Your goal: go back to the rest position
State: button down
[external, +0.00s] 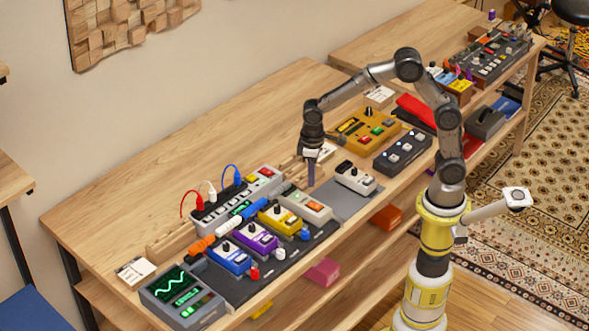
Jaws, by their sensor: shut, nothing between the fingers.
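My gripper (311,174) points down over the middle of the wooden table (130,195). It is shut and holds nothing. Its fingertips are low, beside a pale pedal with orange and green parts (305,206) and to the left of a white pedal (355,178). I cannot tell whether the fingertips touch anything. My arm arches from its yellow base at the right up and over the table.
A row of blue (229,257), purple (256,238) and yellow (279,217) pedals stands on a dark board. A power strip (237,200) with plugs stands behind. An oscilloscope (180,296) is at the front left. A yellow box (367,131) and a dark pedal (402,152) stand right.

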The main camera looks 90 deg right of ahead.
jog(key=shift+r, duration=0.15)
jog(key=s+a+r+n+t, duration=0.1)
jog(key=s+r+t, duration=0.1)
jog(key=s+r, duration=0.35)
jog(key=s+a+r+t, duration=0.2)
jog(key=s+r, duration=0.1)
jog(key=r, duration=0.6)
jog(key=s+f+n+t, duration=0.1)
jog(key=s+f, duration=0.1)
jog(key=s, duration=1.3)
jog(key=shift+a+f+n+t, duration=0.3)
jog(key=shift+a+n, duration=0.05)
jog(key=shift+n, duration=0.05)
